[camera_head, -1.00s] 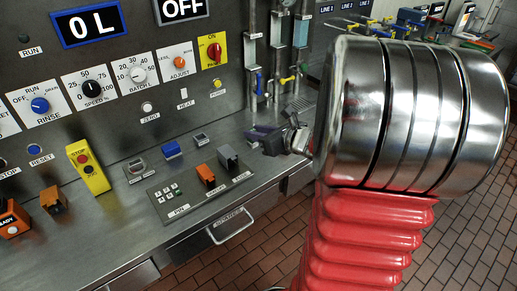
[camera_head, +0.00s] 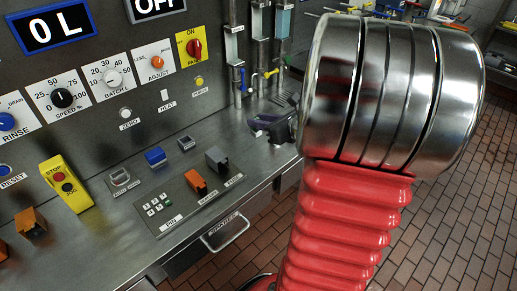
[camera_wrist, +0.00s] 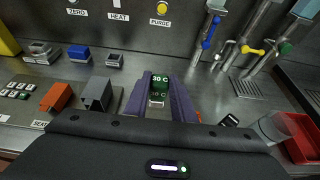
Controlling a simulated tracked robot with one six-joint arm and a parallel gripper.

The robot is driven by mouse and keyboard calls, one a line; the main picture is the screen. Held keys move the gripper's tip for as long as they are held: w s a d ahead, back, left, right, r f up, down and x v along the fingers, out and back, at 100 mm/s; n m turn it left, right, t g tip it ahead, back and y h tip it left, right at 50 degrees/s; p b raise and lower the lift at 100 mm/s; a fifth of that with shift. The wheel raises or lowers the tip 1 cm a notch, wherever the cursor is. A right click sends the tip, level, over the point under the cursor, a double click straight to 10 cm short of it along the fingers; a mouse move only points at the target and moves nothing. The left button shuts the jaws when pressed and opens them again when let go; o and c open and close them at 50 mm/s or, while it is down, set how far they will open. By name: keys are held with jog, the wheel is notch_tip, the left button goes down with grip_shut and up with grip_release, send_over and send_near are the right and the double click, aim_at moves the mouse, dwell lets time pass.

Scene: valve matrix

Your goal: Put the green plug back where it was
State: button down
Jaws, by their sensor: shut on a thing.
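My gripper (camera_wrist: 158,82), with purple fingers, is shut on a dark green block, the green plug (camera_wrist: 160,79), which reads "30 C". It is in the air between the fingers, over the steel bench's right part in the wrist view. In the head view my gripper (camera_head: 262,123) shows small beside my arm; the plug cannot be made out there. On the bench to the left stand a blue block (camera_wrist: 78,53) in a base and a small dark grey base (camera_wrist: 115,60) with nothing visible on it. Another grey base (camera_wrist: 38,50) is farther left.
An orange rocker (camera_wrist: 56,97) and a grey rocker (camera_wrist: 97,94) stand near the bench front. Pipes with blue (camera_wrist: 206,43), yellow (camera_wrist: 250,49) and green (camera_wrist: 286,47) handles rise at the right. A red bin (camera_wrist: 300,138) is at far right. The control panel (camera_wrist: 135,35) rises behind.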

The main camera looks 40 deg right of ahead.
aim_at(259, 134)
notch_tip(259, 134, down, 5)
jog(key=shift+f, duration=0.1)
dwell(0.4)
jog(key=shift+f, duration=1.95)
jog(key=shift+f, duration=0.15)
jog(key=c, duration=1.5)
grip_release()
jog(key=shift+s+r, duration=0.35)
jog(key=shift+s, duration=0.05)
jog(key=v, duration=1.1)
